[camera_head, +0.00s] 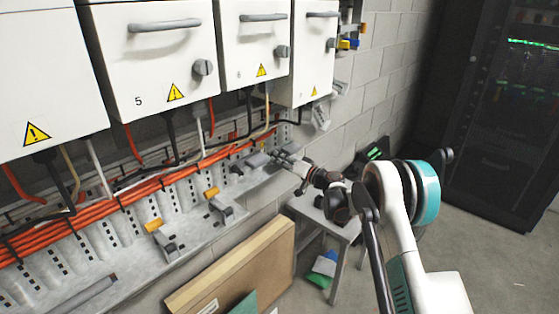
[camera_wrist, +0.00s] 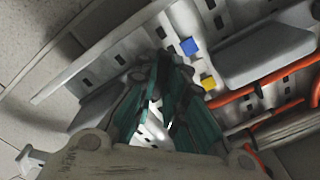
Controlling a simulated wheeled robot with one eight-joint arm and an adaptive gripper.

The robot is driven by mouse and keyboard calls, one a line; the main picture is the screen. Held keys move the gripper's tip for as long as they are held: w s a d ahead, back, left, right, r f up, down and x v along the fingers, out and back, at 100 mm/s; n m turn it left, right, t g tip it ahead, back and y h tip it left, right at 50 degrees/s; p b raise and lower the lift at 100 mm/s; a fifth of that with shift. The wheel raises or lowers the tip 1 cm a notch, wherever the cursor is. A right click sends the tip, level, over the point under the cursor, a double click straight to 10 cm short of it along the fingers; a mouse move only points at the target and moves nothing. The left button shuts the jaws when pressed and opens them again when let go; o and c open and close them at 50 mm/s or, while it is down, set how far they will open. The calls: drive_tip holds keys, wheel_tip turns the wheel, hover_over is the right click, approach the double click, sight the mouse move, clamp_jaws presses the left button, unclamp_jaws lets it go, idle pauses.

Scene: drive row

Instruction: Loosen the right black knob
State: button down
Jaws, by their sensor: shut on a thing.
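My gripper (camera_head: 283,157) reaches the right end of the grey cable tray (camera_head: 190,228), below the white cabinets. In the wrist view its teal fingers (camera_wrist: 163,72) are closed together at the tray's metal edge. They are shut on a small dark thing, apparently the right black knob, which the fingers mostly hide. Its turn angle cannot be told. A grey block-like fitting (camera_head: 252,160) is just left of the fingertips, and a grey bar (camera_wrist: 265,52) shows at the right in the wrist view.
White cabinets (camera_head: 150,75) with grey knobs (camera_head: 203,67) hang above. Orange cables (camera_head: 150,190) run along the tray. A small grey table (camera_head: 335,222) and a cardboard panel (camera_head: 240,265) stand below. A dark rack (camera_head: 500,120) is at the right. Floor is free between table and rack.

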drive_tip(key=shift+f+n, duration=0.1)
drive_tip(key=shift+n, duration=0.6)
drive_tip(key=c, duration=1.7)
unclamp_jaws()
drive_tip(key=shift+o, duration=0.2)
drive_tip(key=shift+d, duration=0.1)
drive_tip(key=v, duration=1.2)
